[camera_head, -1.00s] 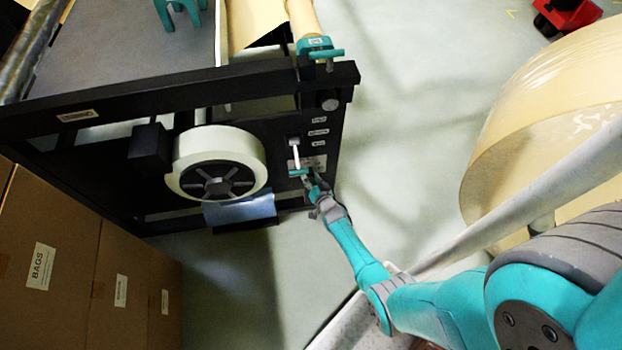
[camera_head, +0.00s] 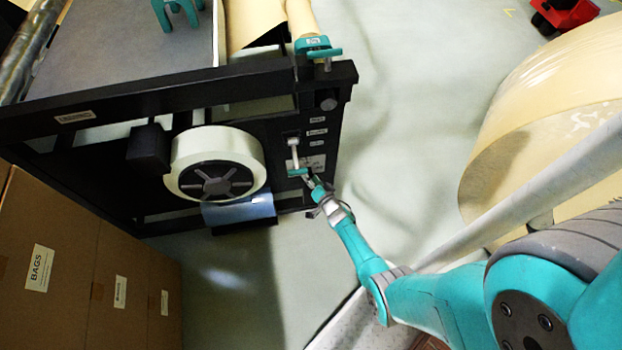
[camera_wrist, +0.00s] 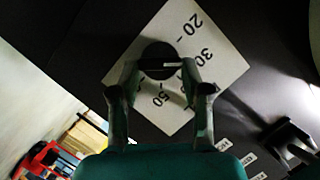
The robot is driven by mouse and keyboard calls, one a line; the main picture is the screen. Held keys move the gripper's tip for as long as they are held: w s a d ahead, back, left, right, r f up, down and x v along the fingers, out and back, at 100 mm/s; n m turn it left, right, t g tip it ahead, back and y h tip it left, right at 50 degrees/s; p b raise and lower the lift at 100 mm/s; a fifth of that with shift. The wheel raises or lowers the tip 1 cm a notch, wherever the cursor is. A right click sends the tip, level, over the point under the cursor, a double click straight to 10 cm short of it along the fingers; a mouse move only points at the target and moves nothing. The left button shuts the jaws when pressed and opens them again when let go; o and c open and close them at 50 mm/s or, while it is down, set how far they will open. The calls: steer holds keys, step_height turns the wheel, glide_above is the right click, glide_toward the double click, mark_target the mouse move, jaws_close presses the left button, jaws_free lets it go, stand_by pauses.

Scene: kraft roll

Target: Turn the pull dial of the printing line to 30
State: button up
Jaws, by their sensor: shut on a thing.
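The pull dial (camera_wrist: 158,58) is a round black knob with a white pointer line, on a white scale plate (camera_wrist: 228,75) in the wrist view. The numbers 20, 30 and 50 show; the area between 30 and 50 is partly hidden by a finger. The pointer line points right, close to the 30 mark; its exact reading is hard to tell. My gripper (camera_wrist: 160,80) is shut on the dial, one finger on each side. In the head view my gripper (camera_head: 311,180) is at the machine's front panel, and the dial is too small to make out.
The white roll (camera_head: 215,160) sits to the left on the black frame. A large kraft roll (camera_head: 545,120) stands at right. Cardboard boxes (camera_head: 60,270) stand at lower left. Open floor (camera_head: 400,130) lies between.

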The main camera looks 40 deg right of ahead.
steer(key=shift+d, duration=0.1)
steer(key=o, duration=1.1)
steer(key=shift+o, duration=0.2)
steer(key=shift+s, duration=0.15)
steer(key=v, duration=1.1)
steer(key=shift+s, duration=0.35)
steer(key=shift+a+r, duration=0.1)
steer(key=shift+a, duration=0.15)
